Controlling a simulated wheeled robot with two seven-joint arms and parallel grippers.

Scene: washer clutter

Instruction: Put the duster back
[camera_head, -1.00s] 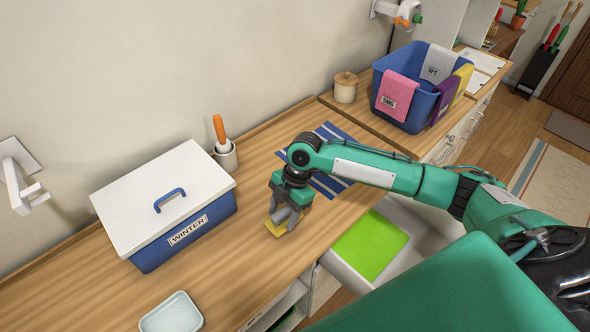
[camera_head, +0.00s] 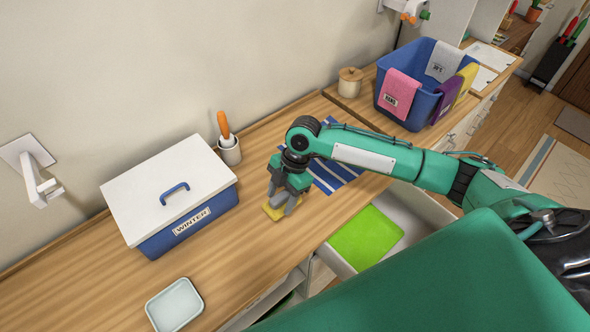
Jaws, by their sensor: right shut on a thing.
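My right gripper (camera_head: 285,205) comes in from the right and points down over the wooden counter. It is shut on a small flat yellow thing (camera_head: 271,212), which I take to be the duster. The fingers hide part of it. It is on or just above the counter, right of the blue WINTER box; I cannot tell whether it touches the wood. My left gripper is not in view.
The blue WINTER box (camera_head: 160,243) with a white lid stands left. A cup (camera_head: 230,152) with an orange-handled tool, a striped mat (camera_head: 335,178), a pale tray (camera_head: 174,305), a wooden-lidded jar (camera_head: 349,84) and a cloth-hung blue bin (camera_head: 407,113) are around. An open drawer (camera_head: 419,207) holds a green sheet.

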